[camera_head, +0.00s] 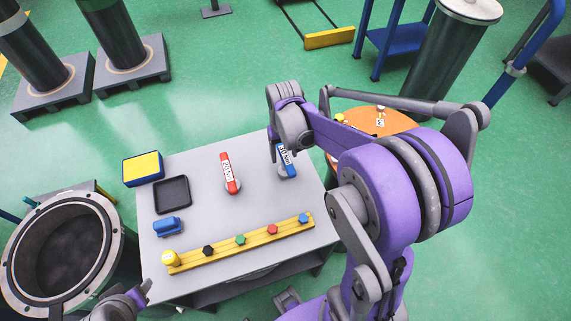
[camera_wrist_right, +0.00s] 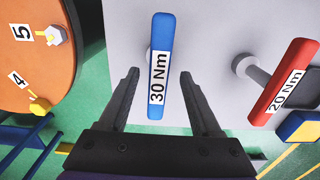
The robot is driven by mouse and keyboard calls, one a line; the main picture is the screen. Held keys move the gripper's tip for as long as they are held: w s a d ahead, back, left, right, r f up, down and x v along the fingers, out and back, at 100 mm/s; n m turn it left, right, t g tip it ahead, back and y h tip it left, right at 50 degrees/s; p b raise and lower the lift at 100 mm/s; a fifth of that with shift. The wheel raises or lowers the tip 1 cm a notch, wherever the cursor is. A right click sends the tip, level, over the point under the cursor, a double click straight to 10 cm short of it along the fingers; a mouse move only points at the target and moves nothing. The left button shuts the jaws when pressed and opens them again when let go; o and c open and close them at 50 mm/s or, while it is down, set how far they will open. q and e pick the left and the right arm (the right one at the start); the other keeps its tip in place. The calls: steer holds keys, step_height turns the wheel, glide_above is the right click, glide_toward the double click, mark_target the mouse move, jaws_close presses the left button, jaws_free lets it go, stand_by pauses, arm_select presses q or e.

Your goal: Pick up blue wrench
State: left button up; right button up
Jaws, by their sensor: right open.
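The blue wrench (camera_head: 293,171), labelled 30 Nm, is at the right side of the grey table. In the right wrist view the wrench (camera_wrist_right: 161,40) stands out in the middle, its labelled end towards me. My right gripper (camera_head: 273,148) is over that side of the table, beside the wrench in the head view. In the wrist view my right gripper (camera_wrist_right: 160,76) is open, with one finger on each side of the wrench's near end and visible gaps. Part of my left gripper (camera_head: 138,296) shows at the lower left, away from the wrench; its jaw opening is unclear.
A red 20 Nm wrench (camera_head: 230,173) stands left of the blue one. A yellow rail (camera_head: 240,244) with several coloured pieces lies along the near side. A black tray (camera_head: 172,194), a blue item (camera_head: 167,227) and a yellow-topped box (camera_head: 143,168) are left. An orange round table (camera_head: 365,122) is behind my right arm.

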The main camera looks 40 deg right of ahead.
step_height(320, 180, down, 5)
steer(key=shift+d+f, duration=0.1)
steer(key=shift+f, duration=0.05)
jaws_close()
stand_by(0.4)
